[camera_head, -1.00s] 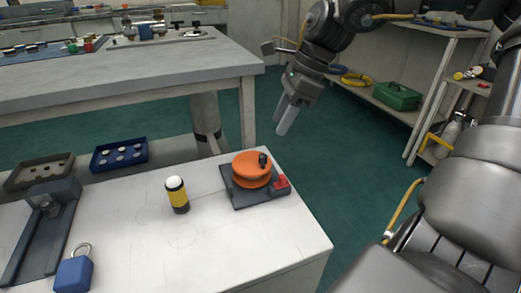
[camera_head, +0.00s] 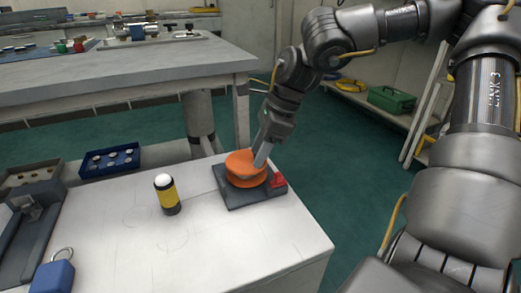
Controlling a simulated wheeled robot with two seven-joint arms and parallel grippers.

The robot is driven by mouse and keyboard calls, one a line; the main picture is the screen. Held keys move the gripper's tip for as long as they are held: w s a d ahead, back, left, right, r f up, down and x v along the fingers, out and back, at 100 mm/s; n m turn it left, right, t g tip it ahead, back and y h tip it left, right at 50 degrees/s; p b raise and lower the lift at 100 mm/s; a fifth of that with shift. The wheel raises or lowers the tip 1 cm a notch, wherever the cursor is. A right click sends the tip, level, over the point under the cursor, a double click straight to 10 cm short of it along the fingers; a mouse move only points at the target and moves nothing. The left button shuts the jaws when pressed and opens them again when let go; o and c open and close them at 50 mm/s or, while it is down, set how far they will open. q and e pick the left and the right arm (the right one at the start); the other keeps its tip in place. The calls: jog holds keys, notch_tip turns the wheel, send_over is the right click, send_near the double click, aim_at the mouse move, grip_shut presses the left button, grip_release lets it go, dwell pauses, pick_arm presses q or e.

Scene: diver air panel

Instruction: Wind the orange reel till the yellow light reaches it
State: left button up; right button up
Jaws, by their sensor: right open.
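The orange reel (camera_head: 240,172) sits on a dark square base (camera_head: 234,197) near the right end of the white bench. A red block (camera_head: 278,181) is at the base's right corner. The yellow light (camera_head: 169,196), a yellow and black cylinder with a white domed top, stands upright on the bench to the left of the reel, clearly apart from it. My right gripper (camera_head: 262,156) is open and points down at the reel's right side. Its fingers hide the reel's black knob; I cannot tell whether they touch it. My left gripper is out of view.
A blue padlock-shaped block (camera_head: 53,275) and a dark grey fixture (camera_head: 32,222) are at the bench's left. A blue tray (camera_head: 110,161) lies behind. A grey table (camera_head: 120,80) stands beyond. The bench front is clear.

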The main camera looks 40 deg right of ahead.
grip_shut()
jog(key=shift+a, duration=0.1)
